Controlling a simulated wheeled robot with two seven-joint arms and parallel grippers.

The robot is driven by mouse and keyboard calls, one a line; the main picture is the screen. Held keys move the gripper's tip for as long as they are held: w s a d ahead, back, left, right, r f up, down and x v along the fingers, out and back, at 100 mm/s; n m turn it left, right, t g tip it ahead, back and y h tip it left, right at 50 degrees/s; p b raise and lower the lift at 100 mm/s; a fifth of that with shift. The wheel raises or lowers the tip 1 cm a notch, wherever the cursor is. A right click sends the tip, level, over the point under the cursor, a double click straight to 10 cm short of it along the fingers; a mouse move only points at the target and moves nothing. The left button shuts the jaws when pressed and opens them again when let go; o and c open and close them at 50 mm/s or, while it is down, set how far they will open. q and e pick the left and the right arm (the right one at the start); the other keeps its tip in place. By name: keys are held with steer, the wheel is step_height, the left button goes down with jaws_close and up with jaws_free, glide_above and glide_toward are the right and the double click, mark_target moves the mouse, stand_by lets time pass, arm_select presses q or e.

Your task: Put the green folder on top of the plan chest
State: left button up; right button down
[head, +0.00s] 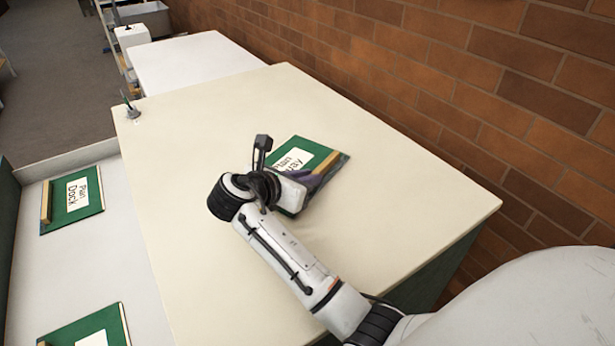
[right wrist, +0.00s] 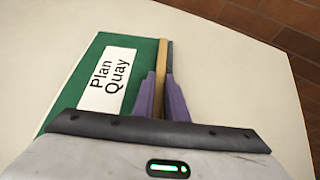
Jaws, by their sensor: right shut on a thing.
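A green folder (head: 292,150) with a white label is over the cream top of the plan chest (head: 210,120). In the right wrist view, the folder (right wrist: 72,85) has a label reading "Plan Quay" and a tan spine strip. My right gripper (head: 322,174) has its purple fingers shut on that spine, one on each side, also seen in the right wrist view (right wrist: 162,90). The folder looks flat, on or very close to the top; I cannot tell if it touches. My left gripper is not in view.
A green folder labelled "Plan Dock" (head: 86,198) and another green folder (head: 105,328) lie on a lower pale surface at left. A small dark object (head: 131,112) stands at the chest's far left corner. A brick wall (head: 430,70) runs along the right. Much of the top is clear.

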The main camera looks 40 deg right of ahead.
steer(key=c, duration=1.8)
jaws_free()
steer(key=shift+o, duration=0.2)
steer(key=shift+r, duration=0.1)
steer(key=v, duration=1.2)
